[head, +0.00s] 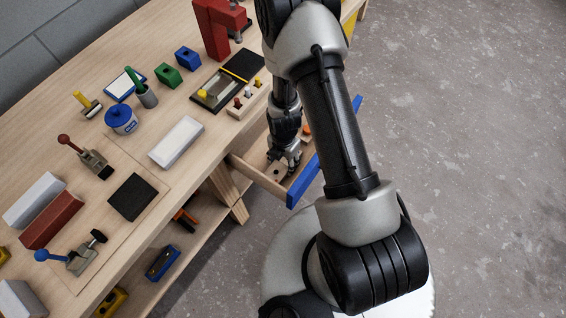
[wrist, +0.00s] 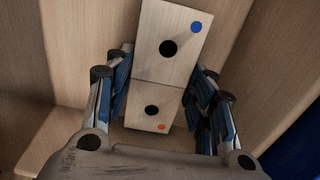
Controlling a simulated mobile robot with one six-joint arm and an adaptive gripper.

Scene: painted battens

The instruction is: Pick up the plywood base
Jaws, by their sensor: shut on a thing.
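The plywood base (wrist: 175,62) shows in the wrist view as a pale wooden piece with black round holes, a blue dot and an orange dot. A seam or edge crosses it; I cannot tell whether this is one piece or two. My gripper (wrist: 159,88) is shut on it, with a blue-padded finger at each side. In the head view my gripper (head: 288,160) points down inside the open drawer (head: 258,175), and part of the base (head: 277,171) shows beside the fingers. The base's underside is hidden.
The drawer's blue front (head: 305,183) and wooden walls surround my gripper closely. The workbench (head: 215,140) beside it carries a white tray (head: 178,142), toggle clamps, coloured blocks and a red clamp stand (head: 218,28). The floor at the right is clear.

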